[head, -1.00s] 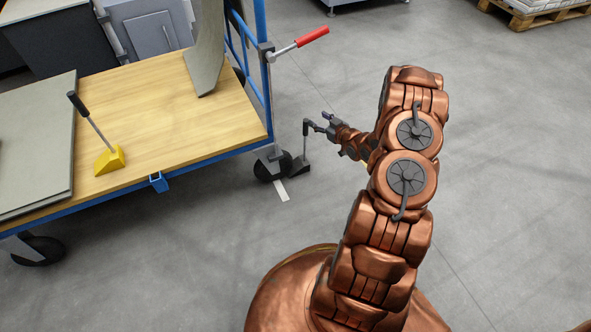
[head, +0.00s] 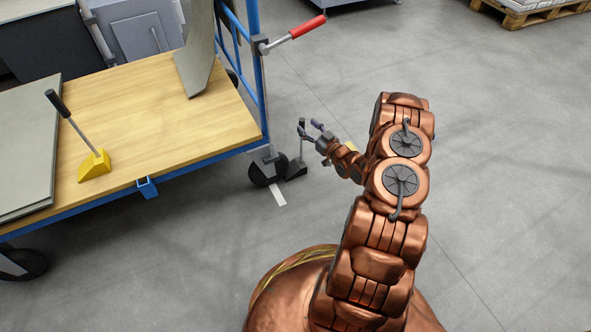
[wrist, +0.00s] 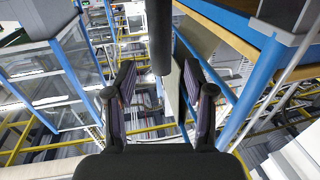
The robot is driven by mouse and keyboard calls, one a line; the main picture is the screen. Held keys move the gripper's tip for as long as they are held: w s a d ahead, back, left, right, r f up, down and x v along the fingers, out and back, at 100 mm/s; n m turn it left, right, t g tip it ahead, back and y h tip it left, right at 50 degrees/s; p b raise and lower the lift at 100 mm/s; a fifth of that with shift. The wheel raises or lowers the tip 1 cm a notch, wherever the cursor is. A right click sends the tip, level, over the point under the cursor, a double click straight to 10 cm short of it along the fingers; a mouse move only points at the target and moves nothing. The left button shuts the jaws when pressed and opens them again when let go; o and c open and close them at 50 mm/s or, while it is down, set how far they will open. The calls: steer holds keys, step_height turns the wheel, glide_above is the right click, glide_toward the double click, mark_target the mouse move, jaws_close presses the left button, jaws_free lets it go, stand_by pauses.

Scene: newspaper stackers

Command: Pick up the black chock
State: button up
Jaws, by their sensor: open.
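The black chock (head: 296,171) stands on the floor against the cart's wheel, with its handle (head: 301,128) upright. My gripper (head: 310,131) is open close to the handle's top; the head view does not clearly show whether they touch. In the wrist view my gripper (wrist: 158,97) has its two padded fingers apart. A dark rod (wrist: 159,38), apparently the handle, shows at the top between them. No held thing shows between the fingers. The chock's base is not clear in the wrist view.
A blue-framed cart with a wooden deck (head: 150,105) stands left of the chock, with its wheel (head: 268,171) beside it. A yellow chock with a black handle (head: 94,164) stands on the deck. A red-handled lever (head: 307,27) juts out above.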

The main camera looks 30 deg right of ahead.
mark_target(304, 124)
steer(key=shift+w+a+b, duration=0.15)
steer(key=shift+w+b, duration=0.25)
steer(key=shift+w, duration=0.6)
steer(key=shift+w+a+b, duration=0.15)
steer(key=shift+w+b, duration=0.2)
steer(key=shift+w, duration=0.6)
steer(key=shift+c, duration=0.3)
jaws_close()
